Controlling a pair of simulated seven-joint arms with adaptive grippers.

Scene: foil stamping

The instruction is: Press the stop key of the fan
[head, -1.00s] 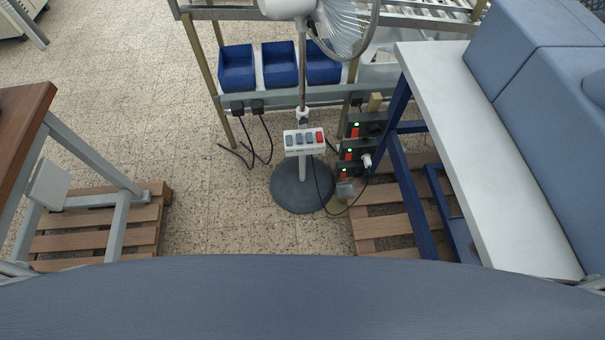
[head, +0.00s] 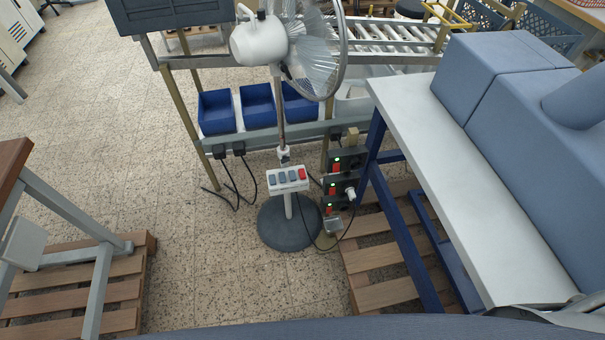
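The standing fan (head: 262,42) is in the middle of the head view, with a white motor housing, a wire cage facing right, a thin pole and a round grey base (head: 289,226). A white key box (head: 287,181) sits low on its pole. The box carries several grey-blue keys in a row and one red key (head: 302,174) at the right end. The keys bear no readable labels, though the red one stands out as the likely stop key. Neither of my grippers shows in the view.
A rack with blue bins (head: 216,112) stands behind the fan. Power sockets with green lights (head: 341,185) and a cable are right of the base. A white-topped table (head: 460,170) stands at right, a brown-topped table (head: 12,165) at left. Tiled floor before the fan is free.

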